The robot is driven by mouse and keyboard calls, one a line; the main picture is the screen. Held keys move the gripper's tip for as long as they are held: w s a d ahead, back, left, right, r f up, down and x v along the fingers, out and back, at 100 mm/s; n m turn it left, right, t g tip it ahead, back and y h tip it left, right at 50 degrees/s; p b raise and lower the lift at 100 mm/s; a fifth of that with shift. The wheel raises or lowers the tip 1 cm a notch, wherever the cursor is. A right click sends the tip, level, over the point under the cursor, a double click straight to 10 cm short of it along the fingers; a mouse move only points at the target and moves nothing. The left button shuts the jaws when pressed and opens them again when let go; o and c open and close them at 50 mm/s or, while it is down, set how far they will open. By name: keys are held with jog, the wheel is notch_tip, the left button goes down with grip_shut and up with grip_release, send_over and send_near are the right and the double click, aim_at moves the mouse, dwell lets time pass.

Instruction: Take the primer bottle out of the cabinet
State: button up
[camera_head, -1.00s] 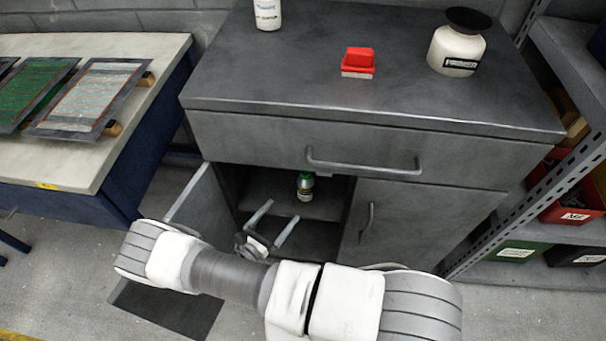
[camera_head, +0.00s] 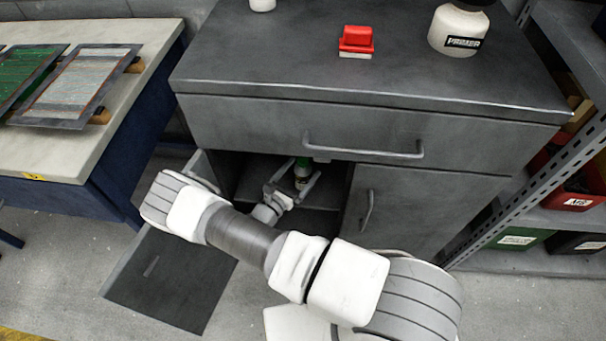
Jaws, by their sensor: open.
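On the cabinet top, at the right, stands a white jar with a black lid (camera_head: 458,28). Its label reads "PRIMER".
The left door (camera_head: 175,275) stands open towards me, below my arm. The drawer (camera_head: 365,130) above the compartment and the right door (camera_head: 410,205) are shut. A red block (camera_head: 356,40) and a white container (camera_head: 262,4) are on top. A shelf rack (camera_head: 540,150) stands right, a workbench (camera_head: 120,120) left.

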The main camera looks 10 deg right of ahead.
jog(key=x, duration=0.1)
jog(key=b+x, duration=0.1)
jog(key=x, duration=0.2)
jog(key=shift+f, duration=0.35)
jog(key=shift+w+d+r, duration=0.1)
jog(key=shift+w+d, duration=0.1)
jog(key=shift+w, duration=0.15)
grip_shut()
